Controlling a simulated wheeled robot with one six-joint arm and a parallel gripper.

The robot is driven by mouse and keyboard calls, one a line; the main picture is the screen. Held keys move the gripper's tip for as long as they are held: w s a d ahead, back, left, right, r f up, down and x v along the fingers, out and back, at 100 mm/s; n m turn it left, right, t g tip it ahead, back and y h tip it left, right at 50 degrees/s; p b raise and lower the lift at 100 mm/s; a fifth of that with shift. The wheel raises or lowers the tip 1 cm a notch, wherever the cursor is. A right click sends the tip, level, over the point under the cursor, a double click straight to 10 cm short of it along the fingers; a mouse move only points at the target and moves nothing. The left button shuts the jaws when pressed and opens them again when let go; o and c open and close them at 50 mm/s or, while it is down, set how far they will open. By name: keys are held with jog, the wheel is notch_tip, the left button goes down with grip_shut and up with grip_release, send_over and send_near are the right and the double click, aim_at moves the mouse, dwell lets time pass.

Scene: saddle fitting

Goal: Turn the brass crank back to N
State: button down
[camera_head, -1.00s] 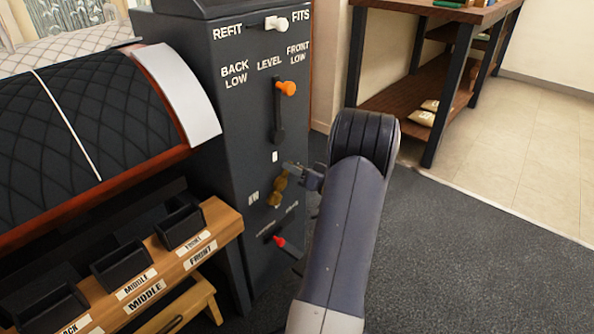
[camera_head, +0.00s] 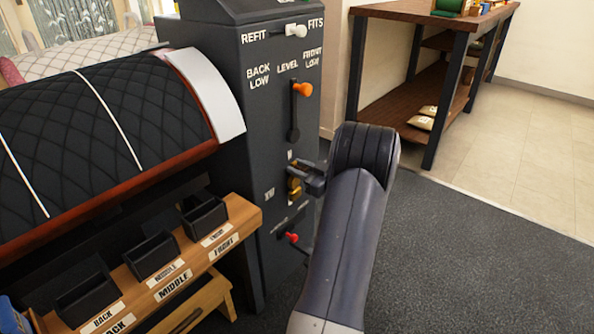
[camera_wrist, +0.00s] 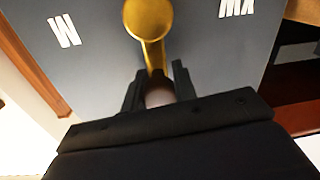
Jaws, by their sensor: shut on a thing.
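The brass crank (camera_head: 294,189) is on the dark front panel of the machine, below the orange-knobbed lever. In the wrist view its round brass hub (camera_wrist: 148,18) is at the top, and its arm runs down between my jaws. My gripper (camera_head: 303,172) is at the crank and covers part of it. In the wrist view my gripper (camera_wrist: 158,88) is shut around the crank's pale knob end. The W mark (camera_head: 269,195) is left of the crank. A small white mark (camera_head: 290,155) is just above it, too small to read.
The orange-knobbed lever (camera_head: 302,89) is above the crank and a red knob (camera_head: 291,237) is below. A wooden rack (camera_head: 233,225) with black bins and the quilted saddle panel (camera_head: 100,145) are at left. A workbench (camera_head: 425,12) stands behind. The floor at right is clear.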

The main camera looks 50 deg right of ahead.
jog(key=shift+a, duration=0.2)
dwell(0.3)
jog(key=c, duration=1.1)
grip_release()
jog(key=shift+c, duration=0.2)
jog(key=shift+d, duration=0.1)
jog(key=s+p, duration=0.2)
jog(key=s, duration=0.8)
jog(key=shift+s+d+p, duration=0.3)
jog(key=shift+s+d, duration=0.05)
jog(key=shift+d, duration=0.05)
